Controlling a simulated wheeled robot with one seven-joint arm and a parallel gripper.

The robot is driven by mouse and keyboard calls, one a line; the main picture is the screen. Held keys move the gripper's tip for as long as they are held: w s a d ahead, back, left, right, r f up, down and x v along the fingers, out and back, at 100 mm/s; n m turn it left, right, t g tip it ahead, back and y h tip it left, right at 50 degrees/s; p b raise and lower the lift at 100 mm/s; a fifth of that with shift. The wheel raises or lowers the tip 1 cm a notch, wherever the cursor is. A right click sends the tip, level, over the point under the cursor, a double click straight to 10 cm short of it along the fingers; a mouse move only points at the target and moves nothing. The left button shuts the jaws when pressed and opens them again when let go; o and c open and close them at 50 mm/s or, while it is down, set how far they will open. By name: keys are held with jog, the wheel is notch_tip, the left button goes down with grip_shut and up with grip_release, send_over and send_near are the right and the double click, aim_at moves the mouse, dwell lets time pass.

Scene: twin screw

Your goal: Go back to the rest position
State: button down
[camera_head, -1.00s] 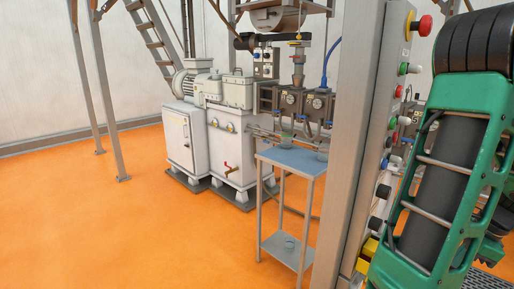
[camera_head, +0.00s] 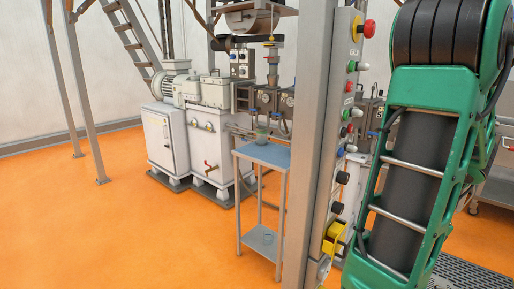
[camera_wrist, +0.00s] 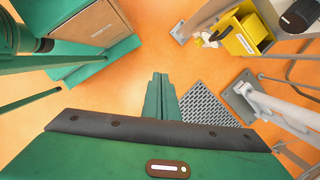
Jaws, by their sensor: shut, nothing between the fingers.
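My gripper (camera_wrist: 160,84) shows in the wrist view as two green fingers pressed together, with nothing between them. The fingers point down over the orange floor (camera_wrist: 135,84), clear of anything. In the head view my green arm fills the right side, and the gripper itself is out of sight there.
A grey post with a button panel (camera_head: 346,110) stands just left of my arm in the head view. Behind it are a small blue-topped table (camera_head: 264,152) and a grey machine (camera_head: 207,120). Open floor lies left.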

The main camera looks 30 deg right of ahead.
jog(key=w+a+r+n+g, duration=0.1)
jog(key=w+a+r+n, duration=0.3)
jog(key=w+a+n, duration=0.55)
jog(key=s+a+r+n, duration=0.1)
jog(key=a+n, duration=0.4)
jog(key=a, duration=0.2)
jog(key=s+a+r+n+g+h, duration=0.1)
jog(key=s+a+n, duration=0.1)
jog(key=a+n, duration=0.2)
jog(key=a, duration=0.3)
jog(key=shift+a+r+n, duration=0.2)
jog(key=shift+r+n, duration=0.05)
jog(key=shift+n, duration=0.1)
jog(key=shift+w+f+h, duration=0.25)
jog(key=shift+w+h, duration=0.05)
jog(key=shift+w, duration=0.35)
